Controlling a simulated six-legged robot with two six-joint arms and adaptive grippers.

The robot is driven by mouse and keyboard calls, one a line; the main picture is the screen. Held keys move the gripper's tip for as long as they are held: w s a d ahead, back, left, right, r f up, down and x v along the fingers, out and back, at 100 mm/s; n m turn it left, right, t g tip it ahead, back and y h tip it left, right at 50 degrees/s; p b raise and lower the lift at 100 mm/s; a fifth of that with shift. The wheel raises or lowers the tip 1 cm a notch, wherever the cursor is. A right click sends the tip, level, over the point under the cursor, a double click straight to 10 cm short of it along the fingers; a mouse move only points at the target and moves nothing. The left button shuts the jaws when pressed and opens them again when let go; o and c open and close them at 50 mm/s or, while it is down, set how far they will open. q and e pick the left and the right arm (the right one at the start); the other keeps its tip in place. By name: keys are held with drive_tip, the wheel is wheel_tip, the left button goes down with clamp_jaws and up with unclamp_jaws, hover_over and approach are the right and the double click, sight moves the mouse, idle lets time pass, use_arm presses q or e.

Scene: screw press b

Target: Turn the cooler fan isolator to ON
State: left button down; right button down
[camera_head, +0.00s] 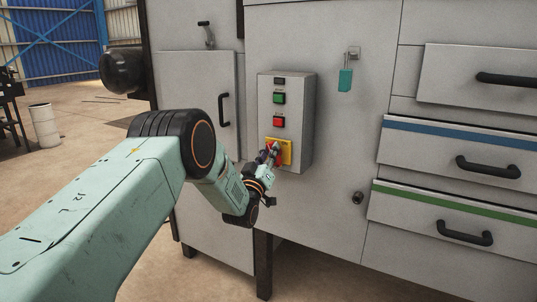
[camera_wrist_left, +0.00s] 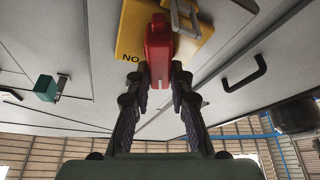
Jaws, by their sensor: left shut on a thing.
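The isolator is a yellow plate (camera_head: 287,148) with a red handle, low on the grey control box (camera_head: 295,110) in the head view. My left gripper (camera_head: 268,156) is at the handle and covers much of it there. In the left wrist view the red handle (camera_wrist_left: 159,45) stands between the two dark fingers of my left gripper (camera_wrist_left: 160,85), which is shut on it. The yellow plate (camera_wrist_left: 131,38) lies behind it, with upside-down lettering beside the handle. A grey metal loop (camera_wrist_left: 188,18) overlaps the plate and the handle's far end. My right gripper is not in view.
A green button (camera_head: 279,98) and a red button (camera_head: 279,121) sit above the isolator on the box. Drawers with black handles (camera_head: 475,167) are at right; a cabinet door handle (camera_head: 223,110) is at left.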

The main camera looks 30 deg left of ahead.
use_arm(q)
drive_tip(key=shift+d+f+m+h, duration=0.1)
drive_tip(key=shift+m+h, duration=0.55)
drive_tip(key=shift+m, duration=0.5)
drive_tip(key=shift+d+f+m+h, duration=0.15)
drive_tip(key=shift+m+h, duration=0.45)
drive_tip(key=shift+m, duration=0.5)
drive_tip(key=shift+d+f+m+h, duration=0.1)
drive_tip(key=shift+m+h, duration=0.55)
drive_tip(key=shift+m, duration=0.5)
drive_tip(key=c, duration=1.4)
unclamp_jaws()
drive_tip(key=shift+s, duration=0.1)
drive_tip(key=shift+o, duration=1)
drive_tip(key=shift+r, duration=0.1)
drive_tip(key=shift+a+r, duration=0.1)
drive_tip(key=v, duration=1.1)
drive_tip(key=shift+s+f, duration=0.3)
drive_tip(key=shift+f, duration=0.1)
